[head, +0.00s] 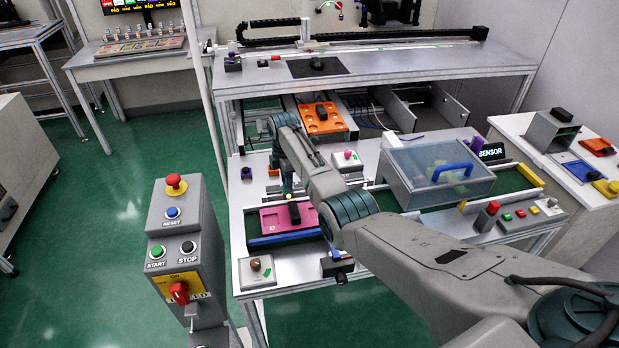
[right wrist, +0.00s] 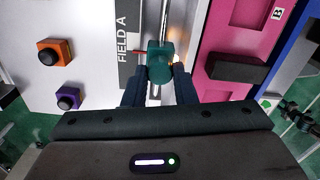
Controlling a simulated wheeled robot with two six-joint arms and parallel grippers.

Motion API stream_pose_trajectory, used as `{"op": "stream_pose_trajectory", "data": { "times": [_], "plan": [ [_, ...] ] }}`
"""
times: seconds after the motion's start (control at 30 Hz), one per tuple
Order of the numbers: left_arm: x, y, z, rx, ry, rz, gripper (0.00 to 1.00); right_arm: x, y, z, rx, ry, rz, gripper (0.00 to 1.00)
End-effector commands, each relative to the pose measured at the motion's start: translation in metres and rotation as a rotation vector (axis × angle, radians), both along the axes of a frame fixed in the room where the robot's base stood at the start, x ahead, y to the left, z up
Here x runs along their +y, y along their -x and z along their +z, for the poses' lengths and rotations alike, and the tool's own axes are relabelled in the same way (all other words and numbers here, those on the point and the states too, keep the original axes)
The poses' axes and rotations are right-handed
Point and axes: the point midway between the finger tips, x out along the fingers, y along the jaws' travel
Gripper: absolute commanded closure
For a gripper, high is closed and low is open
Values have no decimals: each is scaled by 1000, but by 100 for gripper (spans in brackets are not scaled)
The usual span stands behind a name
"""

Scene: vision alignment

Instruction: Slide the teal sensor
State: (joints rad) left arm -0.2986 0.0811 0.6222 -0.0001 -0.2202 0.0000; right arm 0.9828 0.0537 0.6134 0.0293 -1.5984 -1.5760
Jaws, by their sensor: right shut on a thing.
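In the right wrist view, the teal sensor (right wrist: 160,62) is a rounded block on a bright metal rod or slot beside a grey strip marked FIELD A (right wrist: 128,45). A thin red piece sticks out to its left. My right gripper (right wrist: 158,80) is shut on the teal sensor, one dark finger on each side. In the head view, my right arm reaches over the front-left of the table; its gripper (head: 287,186) is small and partly hidden, beside the pink plate (head: 270,222). My left gripper is not in view.
The pink plate, marked B (right wrist: 222,50), with a dark block (right wrist: 238,69), lies close right of my gripper in the wrist view. Orange (right wrist: 54,52) and purple (right wrist: 67,97) blocks with black knobs stand to the left. A clear-lidded box (head: 437,170) stands right of my arm.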

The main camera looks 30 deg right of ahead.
Motion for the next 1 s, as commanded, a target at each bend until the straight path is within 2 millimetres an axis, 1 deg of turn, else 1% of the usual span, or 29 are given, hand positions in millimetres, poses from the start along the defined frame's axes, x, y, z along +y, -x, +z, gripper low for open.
{"op": "stream_pose_trajectory", "data": {
  "times": [0.03,0.13,0.23,0.43,0.7,0.73,0.8,0.83,1.0],
  "plan": [
    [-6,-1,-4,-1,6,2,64,12,-3,0,-3,-3,3,100],
    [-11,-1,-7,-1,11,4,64,25,-7,0,-4,-3,3,100],
    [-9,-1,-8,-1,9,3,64,33,-9,0,-3,-2,2,100],
    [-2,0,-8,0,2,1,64,39,-10,1,-3,-1,0,100],
    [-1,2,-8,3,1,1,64,41,-10,1,-4,-3,1,100],
    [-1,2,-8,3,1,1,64,41,-10,1,-4,-3,1,72],
    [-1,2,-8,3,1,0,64,41,-10,1,-4,-3,1,58],
    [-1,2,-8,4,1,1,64,41,-10,1,-4,-3,1,53],
    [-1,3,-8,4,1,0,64,39,-10,0,-3,-2,0,53]
  ]
}}
